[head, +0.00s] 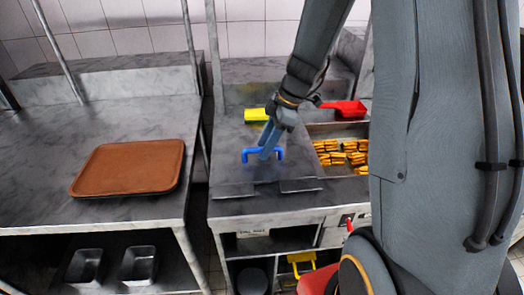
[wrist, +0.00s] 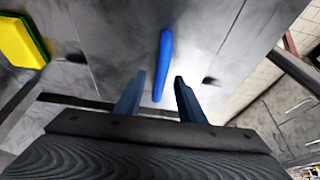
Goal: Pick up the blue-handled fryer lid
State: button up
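The fryer lid (head: 235,165) is a flat grey metal plate lying on the counter left of the fries. Its blue handle (head: 246,155) stands up near the middle of it. In the wrist view the blue handle (wrist: 163,68) runs lengthwise, between and beyond the two fingertips. My gripper (head: 266,150) is over the handle in the head view, and in the wrist view my gripper (wrist: 153,93) has its fingers apart with a gap on each side of the handle. I cannot tell whether either finger touches it.
Golden fries (head: 342,152) fill a well right of the lid. A red scoop (head: 346,108) and a yellow item (head: 257,115), probably a sponge, lie behind. A brown tray (head: 130,166) rests on the left counter. Metal pans (head: 139,264) sit on the shelf below.

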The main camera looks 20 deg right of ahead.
jog(key=shift+f, duration=0.1)
jog(key=shift+c, duration=0.2)
grip_shut()
dwell(1.2)
